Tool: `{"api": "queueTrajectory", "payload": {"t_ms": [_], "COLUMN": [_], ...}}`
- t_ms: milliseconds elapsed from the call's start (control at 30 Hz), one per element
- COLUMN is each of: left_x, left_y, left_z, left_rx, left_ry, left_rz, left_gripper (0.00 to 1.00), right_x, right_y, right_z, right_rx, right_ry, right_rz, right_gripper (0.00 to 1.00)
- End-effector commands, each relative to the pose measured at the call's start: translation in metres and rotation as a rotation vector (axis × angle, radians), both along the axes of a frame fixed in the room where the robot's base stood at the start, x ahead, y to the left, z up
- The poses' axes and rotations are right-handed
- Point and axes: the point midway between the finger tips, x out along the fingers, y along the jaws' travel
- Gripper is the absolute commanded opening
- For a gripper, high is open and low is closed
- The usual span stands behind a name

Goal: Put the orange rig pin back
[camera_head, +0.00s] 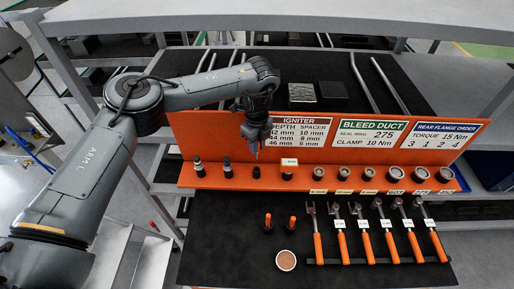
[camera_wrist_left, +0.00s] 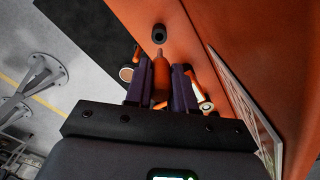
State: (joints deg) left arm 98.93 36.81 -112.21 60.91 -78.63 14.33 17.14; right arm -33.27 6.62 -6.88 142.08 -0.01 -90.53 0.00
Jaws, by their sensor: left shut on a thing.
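My left gripper (camera_head: 257,146) is above the orange ledge, in front of the orange board. In the left wrist view its two dark purple fingers (camera_wrist_left: 160,88) are shut on the orange rig pin (camera_wrist_left: 160,72). The pin's narrow tip points away from the gripper, toward a small black round holder (camera_wrist_left: 158,34) on the orange surface. The tip looks apart from the holder. In the head view a small black holder (camera_head: 256,172) stands on the ledge just below the gripper. The pin is hard to make out there against the orange board. My right gripper is not in view.
Black-topped parts (camera_head: 227,166) and several rings (camera_head: 344,174) line the orange ledge (camera_head: 320,186). Two orange-handled pieces (camera_head: 292,223), a round cup (camera_head: 286,260) and a row of orange-handled tools (camera_head: 342,245) are on the black mat (camera_head: 225,245) below. Label boards stand behind.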

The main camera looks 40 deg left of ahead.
Motion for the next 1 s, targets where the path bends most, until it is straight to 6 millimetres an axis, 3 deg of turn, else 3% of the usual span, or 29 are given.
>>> {"api": "queueTrajectory", "payload": {"t_ms": [500,1000], "left_x": [0.000,0.000], "left_y": [0.000,0.000], "left_z": [0.032,0.033], "left_rx": [-0.001,-0.001], "left_ry": [0.000,0.001], "left_rz": [0.000,0.001], "left_gripper": [0.00,0.00], "right_x": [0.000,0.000], "right_y": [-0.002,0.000], "right_z": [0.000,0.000], "right_rx": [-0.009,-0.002], "right_ry": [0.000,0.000], "right_rz": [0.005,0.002], "right_gripper": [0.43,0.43]}}
